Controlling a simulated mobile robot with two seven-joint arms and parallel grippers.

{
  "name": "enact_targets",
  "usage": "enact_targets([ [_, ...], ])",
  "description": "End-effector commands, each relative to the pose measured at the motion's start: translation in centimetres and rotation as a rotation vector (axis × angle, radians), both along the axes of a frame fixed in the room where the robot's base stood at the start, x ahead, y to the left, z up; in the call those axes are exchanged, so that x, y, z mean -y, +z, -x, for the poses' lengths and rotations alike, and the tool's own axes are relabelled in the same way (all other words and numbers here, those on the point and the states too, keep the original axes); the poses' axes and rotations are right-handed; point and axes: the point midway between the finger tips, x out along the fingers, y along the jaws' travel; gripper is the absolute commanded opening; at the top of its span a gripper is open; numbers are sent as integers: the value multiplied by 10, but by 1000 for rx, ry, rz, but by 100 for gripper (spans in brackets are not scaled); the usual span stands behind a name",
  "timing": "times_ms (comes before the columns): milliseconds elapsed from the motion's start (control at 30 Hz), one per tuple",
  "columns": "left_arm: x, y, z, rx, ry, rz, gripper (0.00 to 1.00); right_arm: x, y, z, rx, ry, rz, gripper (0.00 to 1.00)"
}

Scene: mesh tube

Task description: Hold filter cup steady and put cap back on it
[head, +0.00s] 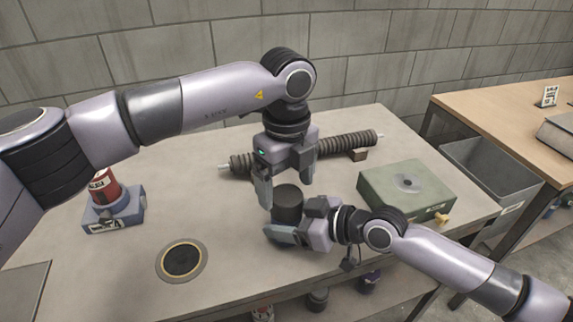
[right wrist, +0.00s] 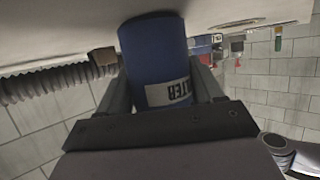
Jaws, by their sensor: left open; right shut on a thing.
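The filter cup (right wrist: 155,50) is a blue cylinder with a white label reading "TER", seen upside down in the right wrist view. My right gripper (head: 284,226) is shut around it, a finger on each side. In the head view the cup is mostly hidden by the right gripper. A dark grey cylindrical piece, apparently the cap (head: 288,200), is upright above the right gripper, in line with the cup; I cannot tell how fully it is seated. My left gripper (head: 286,192) points down directly over it, open, with its fingers spread on either side.
A ribbed hose (head: 345,144) lies behind the grippers. A green box (head: 405,188) stands at right, a red can on a blue base (head: 113,212) at left. A black disc with a tan ring (head: 181,260) lies front left. The table between is bare.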

Motion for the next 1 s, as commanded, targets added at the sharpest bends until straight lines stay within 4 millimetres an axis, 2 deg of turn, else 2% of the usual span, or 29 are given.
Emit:
enact_targets([
  [100, 0, -18, 0, -2, 0, -1, 87, 0, 0, 0, -1, 0, 0, 0],
  [233, 0, -30, 0, -1, 1, 1, 87, 0, 0, 0, -1, 0, 0, 0],
  [600, 0, -36, 0, 1, 0, 0, 87, 0, 0, 0, -1, 0, 0, 0],
  [633, 0, -36, 0, 1, 0, 0, 84, 0, 0, 0, -1, 0, 0, 0],
  [800, 0, -35, 0, 1, 0, 0, 30, 0, 0, 0, 0, 0, 1, 0],
  [1000, 0, -35, 0, 1, -61, 0, 29, 0, 0, 0, 0, 0, 1, 0],
])
